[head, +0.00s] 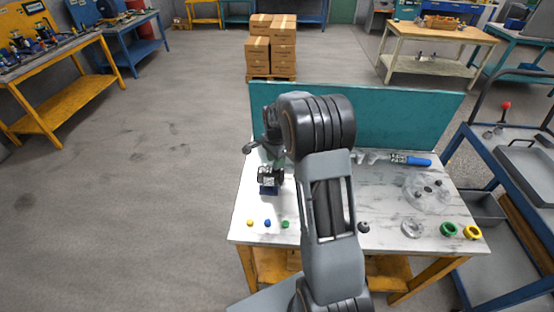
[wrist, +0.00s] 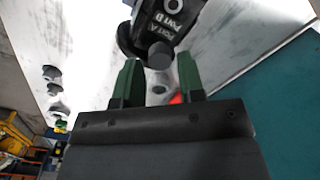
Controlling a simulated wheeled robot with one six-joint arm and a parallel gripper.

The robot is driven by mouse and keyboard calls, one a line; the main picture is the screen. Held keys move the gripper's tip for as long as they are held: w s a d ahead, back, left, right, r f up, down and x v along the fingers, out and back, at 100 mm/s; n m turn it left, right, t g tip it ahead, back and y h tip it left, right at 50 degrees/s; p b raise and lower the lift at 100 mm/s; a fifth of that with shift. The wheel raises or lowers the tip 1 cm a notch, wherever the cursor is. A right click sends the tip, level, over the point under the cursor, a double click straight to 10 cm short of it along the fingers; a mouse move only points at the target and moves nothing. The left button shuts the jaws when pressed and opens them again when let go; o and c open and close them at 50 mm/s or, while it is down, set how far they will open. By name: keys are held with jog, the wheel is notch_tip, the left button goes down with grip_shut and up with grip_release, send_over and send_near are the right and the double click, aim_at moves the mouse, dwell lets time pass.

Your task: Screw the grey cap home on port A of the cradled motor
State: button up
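The motor (head: 270,174) sits in a blue cradle (head: 269,189) on the left of the table. In the wrist view the dark motor body (wrist: 172,22) shows at the top, with white PORT A and PORT B lettering. A dark grey round cap (wrist: 159,56) is at the motor's near end, beside the lettering; I cannot tell how far it is seated. My gripper (wrist: 157,68) has its two green fingers apart, one on each side of the cap, with visible gaps. In the head view my arm partly hides the gripper, close above the motor.
Yellow (head: 250,223), blue (head: 267,223) and green (head: 285,224) small pieces lie at the table's front left. A teal panel (head: 400,118) stands along the back.

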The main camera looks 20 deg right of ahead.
jog(key=shift+n, duration=0.3)
jog(key=shift+c, duration=0.3)
grip_shut()
dwell(0.3)
jog(key=m, duration=0.5)
jog(key=shift+m, duration=0.4)
jog(key=m, duration=0.4)
jog(key=shift+f+m, duration=0.1)
jog(key=shift+m, duration=0.2)
